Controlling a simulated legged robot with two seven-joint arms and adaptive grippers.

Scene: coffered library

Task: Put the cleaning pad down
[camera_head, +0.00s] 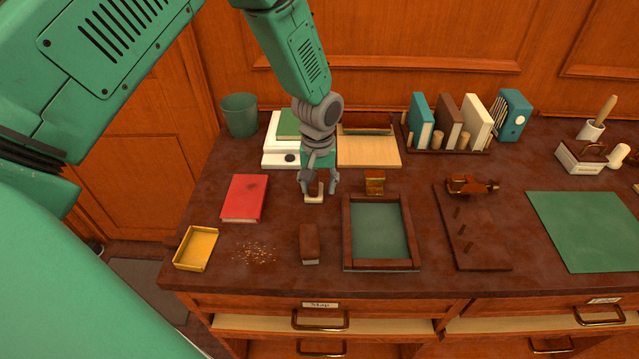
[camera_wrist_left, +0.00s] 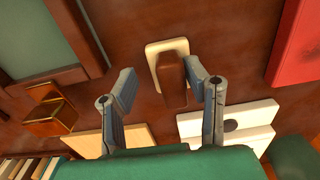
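A cream pad with a brown handle (camera_head: 314,197), which looks like the cleaning pad, lies at the middle-left of the desk and seems to rest on its top. It also shows in the left wrist view (camera_wrist_left: 154,56). My left gripper (camera_head: 319,190) is directly above it, pointing down. In the left wrist view its fingers (camera_wrist_left: 162,72) are spread on either side of the brown handle, with a visible gap at least on the left, so it looks open. My right gripper is not in view.
A dark block (camera_head: 309,244), crumbs (camera_head: 254,252) and a yellow tray (camera_head: 196,248) lie nearer the front. A red book (camera_head: 245,198) is left; a framed green tray (camera_head: 381,232) and brass holder (camera_head: 375,183) are right. White and wooden boards (camera_head: 368,151) lie behind.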

